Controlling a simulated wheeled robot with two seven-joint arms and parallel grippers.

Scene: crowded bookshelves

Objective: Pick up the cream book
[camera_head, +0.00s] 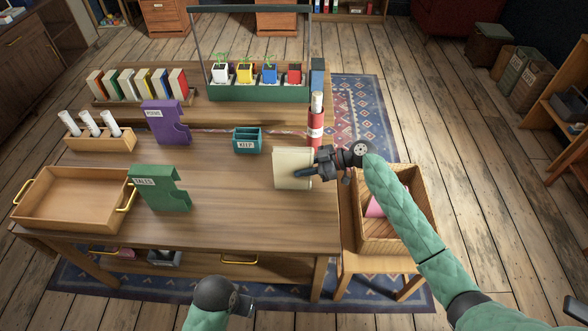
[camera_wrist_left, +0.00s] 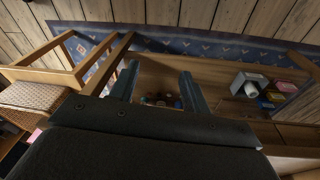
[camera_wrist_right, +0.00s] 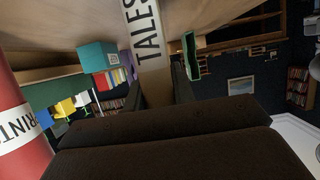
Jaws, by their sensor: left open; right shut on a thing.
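The cream book (camera_head: 291,168) is upright at the right side of the table (camera_head: 235,215). My right gripper (camera_head: 308,172) is shut on its right edge. In the right wrist view the book (camera_wrist_right: 155,84) is between the fingers, with a white label reading TALES on its spine. I cannot tell whether its lower edge touches the table. My left gripper (camera_head: 243,306) is low in front of the table, away from the book. In the left wrist view its fingers (camera_wrist_left: 158,88) are apart with nothing between them.
A red tube (camera_head: 316,125) stands just behind the book. A green TALES holder (camera_head: 158,188), a purple holder (camera_head: 165,122), a teal KEEP box (camera_head: 247,140) and a wooden tray (camera_head: 70,199) are on the table.

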